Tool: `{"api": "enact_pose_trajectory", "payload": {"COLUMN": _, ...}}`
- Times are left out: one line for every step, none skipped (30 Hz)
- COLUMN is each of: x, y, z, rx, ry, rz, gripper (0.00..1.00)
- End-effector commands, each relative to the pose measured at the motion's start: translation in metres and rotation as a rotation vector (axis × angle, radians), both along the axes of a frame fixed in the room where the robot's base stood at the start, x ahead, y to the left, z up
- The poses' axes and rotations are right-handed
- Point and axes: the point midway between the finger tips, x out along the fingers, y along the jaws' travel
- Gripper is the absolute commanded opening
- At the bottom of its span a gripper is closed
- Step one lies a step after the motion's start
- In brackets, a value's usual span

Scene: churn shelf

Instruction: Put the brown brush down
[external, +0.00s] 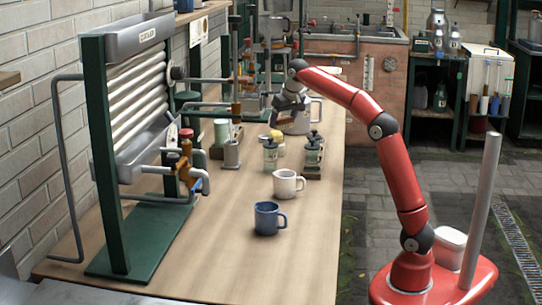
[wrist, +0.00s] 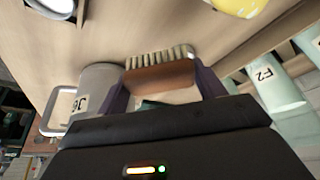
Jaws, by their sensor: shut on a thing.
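The brown brush (wrist: 160,77) has a brown wooden back and pale bristles. It sits crosswise between the two purple fingers of my gripper (wrist: 163,88) in the wrist view, with the bristles facing away from the palm. My gripper (external: 283,117) is shut on it at the far part of the wooden counter (external: 215,255) in the external view. The brush is small and hard to make out there. I cannot tell whether the bristles touch the counter. A grey metal jug (wrist: 100,88) stands close beside the left finger; it also shows in the external view (external: 299,122).
A yellow item (external: 276,135) and labelled jars (external: 270,157) (wrist: 270,85) stand near my gripper. A white mug (external: 286,184) and a blue mug (external: 266,218) stand nearer the front. A green rack (external: 103,150) stands at left. The counter's front-right part is clear.

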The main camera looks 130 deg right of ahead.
Motion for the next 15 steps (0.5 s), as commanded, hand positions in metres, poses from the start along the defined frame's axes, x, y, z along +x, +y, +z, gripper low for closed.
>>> {"api": "enact_pose_trajectory", "payload": {"x": 0.0, "y": 0.002, "z": -0.007, "rx": 0.002, "ry": 0.0, "rz": 0.001, "gripper": 0.46}}
{"api": "enact_pose_trajectory", "payload": {"x": 0.0, "y": 0.001, "z": -0.012, "rx": 0.001, "ry": 0.0, "rz": 0.001, "gripper": 0.46}}
{"api": "enact_pose_trajectory", "payload": {"x": 0.0, "y": 0.001, "z": -0.019, "rx": 0.0, "ry": 0.0, "rz": 0.001, "gripper": 0.46}}
{"api": "enact_pose_trajectory", "payload": {"x": 0.0, "y": 0.001, "z": -0.021, "rx": 0.0, "ry": 0.0, "rz": 0.001, "gripper": 0.46}}
{"api": "enact_pose_trajectory", "payload": {"x": 0.0, "y": 0.001, "z": -0.024, "rx": 0.0, "ry": 0.001, "rz": 0.001, "gripper": 0.46}}
{"api": "enact_pose_trajectory", "payload": {"x": 0.0, "y": 0.001, "z": -0.027, "rx": -0.001, "ry": 0.0, "rz": 0.001, "gripper": 0.46}}
{"api": "enact_pose_trajectory", "payload": {"x": 0.0, "y": 0.001, "z": -0.03, "rx": -0.001, "ry": 0.001, "rz": 0.002, "gripper": 0.46}}
{"api": "enact_pose_trajectory", "payload": {"x": 0.0, "y": 0.001, "z": -0.035, "rx": 0.001, "ry": 0.002, "rz": 0.001, "gripper": 0.46}}
{"api": "enact_pose_trajectory", "payload": {"x": 0.0, "y": 0.001, "z": -0.041, "rx": 0.0, "ry": 0.001, "rz": 0.002, "gripper": 0.46}}
{"api": "enact_pose_trajectory", "payload": {"x": 0.0, "y": 0.001, "z": -0.045, "rx": 0.0, "ry": 0.001, "rz": 0.002, "gripper": 0.46}}
{"api": "enact_pose_trajectory", "payload": {"x": 0.0, "y": 0.001, "z": -0.049, "rx": 0.001, "ry": 0.001, "rz": 0.002, "gripper": 0.46}}
{"api": "enact_pose_trajectory", "payload": {"x": 0.0, "y": 0.001, "z": -0.054, "rx": 0.0, "ry": 0.001, "rz": 0.002, "gripper": 0.46}}
{"api": "enact_pose_trajectory", "payload": {"x": 0.0, "y": 0.001, "z": -0.057, "rx": -0.001, "ry": 0.001, "rz": 0.002, "gripper": 0.46}}
{"api": "enact_pose_trajectory", "payload": {"x": 0.0, "y": 0.001, "z": -0.058, "rx": -0.001, "ry": 0.001, "rz": 0.002, "gripper": 0.46}}
{"api": "enact_pose_trajectory", "payload": {"x": 0.0, "y": 0.001, "z": -0.06, "rx": -0.001, "ry": 0.001, "rz": 0.002, "gripper": 0.46}}
